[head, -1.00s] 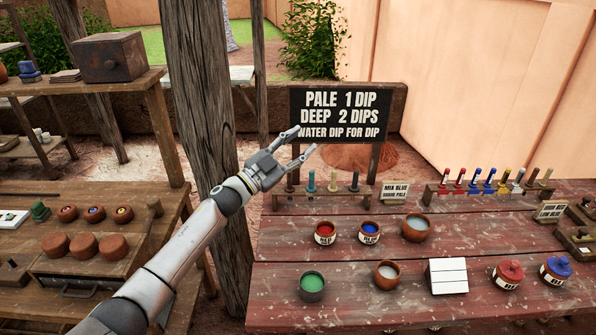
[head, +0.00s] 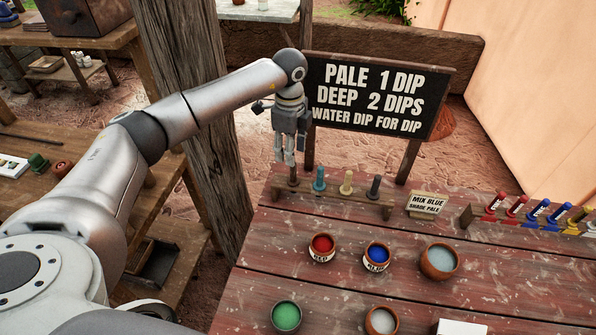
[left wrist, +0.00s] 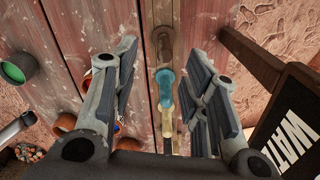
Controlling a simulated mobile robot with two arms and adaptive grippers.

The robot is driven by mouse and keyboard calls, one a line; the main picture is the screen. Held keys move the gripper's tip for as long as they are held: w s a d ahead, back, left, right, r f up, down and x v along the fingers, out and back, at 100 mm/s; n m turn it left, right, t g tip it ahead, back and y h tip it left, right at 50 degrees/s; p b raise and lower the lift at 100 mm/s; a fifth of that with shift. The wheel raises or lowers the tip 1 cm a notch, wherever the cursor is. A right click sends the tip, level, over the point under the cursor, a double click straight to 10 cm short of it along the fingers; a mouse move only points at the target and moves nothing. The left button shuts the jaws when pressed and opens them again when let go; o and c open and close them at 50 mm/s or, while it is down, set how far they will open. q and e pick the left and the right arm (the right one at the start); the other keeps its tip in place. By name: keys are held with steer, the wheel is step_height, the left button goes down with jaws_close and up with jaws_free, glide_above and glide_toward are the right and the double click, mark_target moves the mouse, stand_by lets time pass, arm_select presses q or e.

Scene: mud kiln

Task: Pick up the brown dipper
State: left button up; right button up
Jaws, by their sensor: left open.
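The brown dipper (head: 293,176) stands at the left end of a low wooden rack (head: 335,200) at the table's back edge. Its upper part is hard to make out just below my left gripper (head: 285,158), which points down over that end of the rack. In the left wrist view the brown dipper (left wrist: 163,42) shows between the two open fingers, toward their tips, with no finger visibly touching it. My left gripper is open and empty. My right gripper is not in view.
A teal dipper (head: 319,179), a cream dipper (head: 347,184) and a dark grey dipper (head: 375,188) share the rack. The black sign (head: 375,100) stands close behind. A wooden post (head: 200,130) is to the left. Paint pots, including a red one (head: 321,247), stand in front.

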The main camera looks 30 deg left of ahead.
mark_target(293, 181)
arm_select(q)
step_height(293, 181, down, 3)
steer(key=shift+r+p, duration=0.15)
steer(key=shift+p, duration=0.15)
steer(key=shift+f, duration=0.3)
steer(key=f+p, duration=0.2)
steer(key=f, duration=0.1)
steer(key=shift+w+d+f, duration=0.15)
steer(key=shift+w+f, duration=0.1)
steer(key=shift+w, duration=0.1)
steer(key=shift+f, duration=0.65)
steer(key=shift+c, duration=0.8)
jaws_close()
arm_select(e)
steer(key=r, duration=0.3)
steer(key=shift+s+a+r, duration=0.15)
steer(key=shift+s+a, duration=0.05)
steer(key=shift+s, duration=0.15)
